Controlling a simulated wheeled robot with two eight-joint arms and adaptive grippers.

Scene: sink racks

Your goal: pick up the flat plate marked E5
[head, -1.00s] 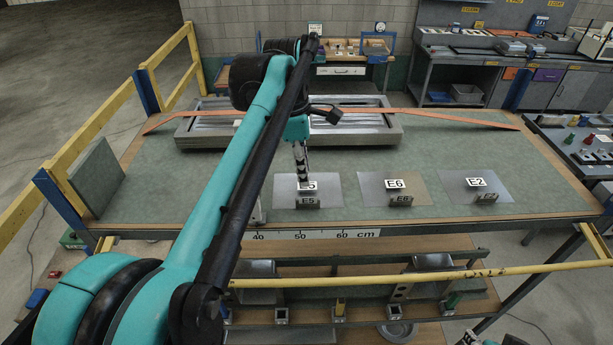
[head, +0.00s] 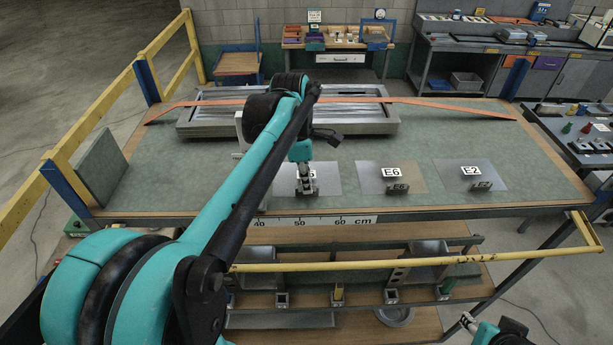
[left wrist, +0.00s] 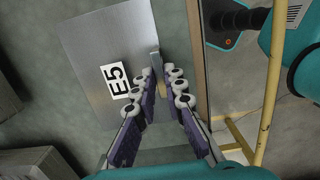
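The flat grey plate marked E5 (head: 328,174) lies on the green bench top, partly hidden by my left gripper in the head view. In the left wrist view the plate (left wrist: 95,50) shows its white E5 label and a small upright tab (left wrist: 155,62) at its edge. My left gripper (head: 307,192) points down at the tab side of the plate. In the wrist view its two fingers (left wrist: 163,76) are apart, with the tab just beyond and between the tips. Contact cannot be told. Part of my right gripper (head: 468,319) shows low at the right, its fingers unclear.
Plates marked E6 (head: 412,172) and E2 (head: 492,170) lie to the right, each with an upright tab. A metal tray rack (head: 385,124) with an orange strip stands behind. A yellow rail (head: 420,262) runs along the front. The bench's right end is clear.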

